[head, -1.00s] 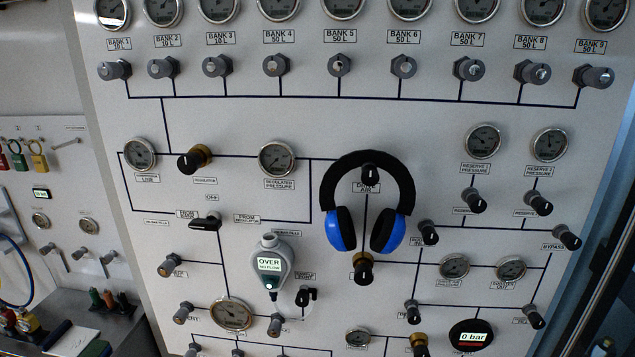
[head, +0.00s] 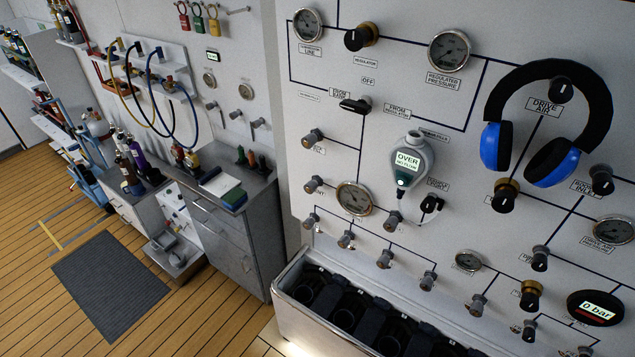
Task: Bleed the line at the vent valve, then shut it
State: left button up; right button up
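The white fill panel (head: 400,25) fills the right of the head view. A grey valve knob (head: 313,184) sits at its lower left, left of a large round gauge (head: 354,198). Its label is partly hidden by the knob and seems to end in "NT", so I cannot be sure it is the vent valve. Another grey knob (head: 312,138) is above it, its label also partly covered. I cannot tell how far any valve is turned. Neither of my grippers is in view.
A grey handheld meter reading "OVER" (head: 409,160) and blue-black headphones (head: 548,122) hang on the panel. A trough of dark cylinder wells (head: 287,290) juts out below. A steel cabinet (head: 235,225) stands left. Wooden floor with a grey mat (head: 113,285) is open.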

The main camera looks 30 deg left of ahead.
aim_at(310, 188)
jog(key=u, duration=0.95)
